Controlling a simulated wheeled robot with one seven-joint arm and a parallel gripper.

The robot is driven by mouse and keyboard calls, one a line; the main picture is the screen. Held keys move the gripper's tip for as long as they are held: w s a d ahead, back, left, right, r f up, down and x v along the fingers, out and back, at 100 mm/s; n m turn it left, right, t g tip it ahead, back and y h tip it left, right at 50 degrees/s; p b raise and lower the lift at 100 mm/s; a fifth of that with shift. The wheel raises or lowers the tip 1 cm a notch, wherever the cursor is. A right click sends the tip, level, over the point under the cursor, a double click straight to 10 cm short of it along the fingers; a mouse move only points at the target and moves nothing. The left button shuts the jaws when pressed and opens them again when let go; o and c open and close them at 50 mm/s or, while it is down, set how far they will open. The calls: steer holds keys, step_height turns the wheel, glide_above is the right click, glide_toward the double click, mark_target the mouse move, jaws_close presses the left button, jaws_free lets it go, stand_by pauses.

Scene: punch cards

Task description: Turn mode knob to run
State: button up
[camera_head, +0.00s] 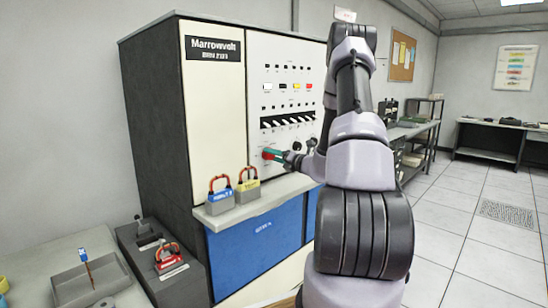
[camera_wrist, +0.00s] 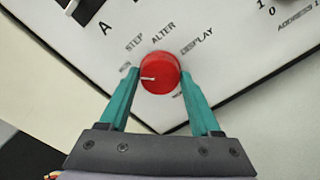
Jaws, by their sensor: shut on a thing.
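The red round mode knob (camera_wrist: 160,72) sits on the white panel in the wrist view, between the teal fingers of my gripper (camera_wrist: 158,85). The fingers are shut on its two sides. Its white pointer line points left in the picture, toward the left fingertip. STEP, ALTER and DISPLAY are printed around the knob. A small label at its left is too blurred to read surely, and another at lower right is partly hidden. In the head view, my gripper (camera_head: 271,154) is at the lower part of the console's panel (camera_head: 258,92), with a little red showing there.
A ledge (camera_head: 262,199) below the panel holds a blue padlock (camera_head: 220,197) and a yellow padlock (camera_head: 247,186). Switches and lit buttons are above the knob. A grey tray (camera_head: 90,283) and a red padlock (camera_head: 168,255) are at lower left. Floor at right is clear.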

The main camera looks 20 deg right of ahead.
steer(key=o, duration=1.4)
steer(key=shift+c, duration=0.2)
steer(key=v, duration=1.1)
steer(key=shift+a+r, duration=0.1)
